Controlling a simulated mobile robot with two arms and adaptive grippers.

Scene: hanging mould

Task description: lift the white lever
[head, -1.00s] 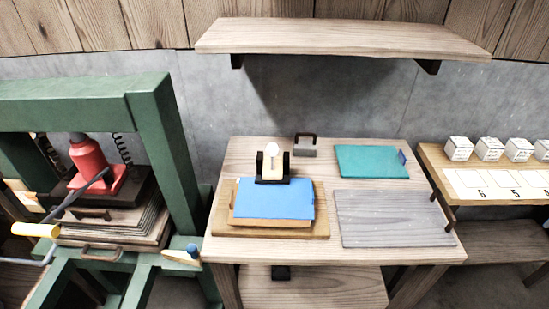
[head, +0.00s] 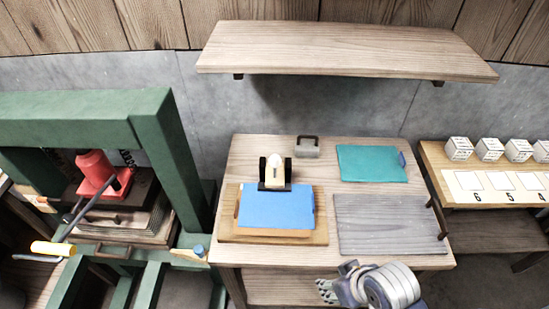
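The white lever (head: 275,174) stands in a black bracket (head: 264,184) at the back edge of a blue plate (head: 276,207). The plate lies on a wooden board (head: 232,234) on the left half of the wooden table. My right gripper (head: 328,291) shows at the bottom, in front of the table's front edge, below and to the right of the lever and well apart from it. Its fingers are too small and unclear to tell whether they are open. My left gripper is out of view.
A green press frame (head: 165,150) with a red jack (head: 95,172) stands at the left. A teal plate (head: 370,164), a small handled block (head: 307,148) and a grey board (head: 390,226) share the table. A shelf (head: 345,50) overhangs behind. White cubes (head: 459,149) sit on a side table.

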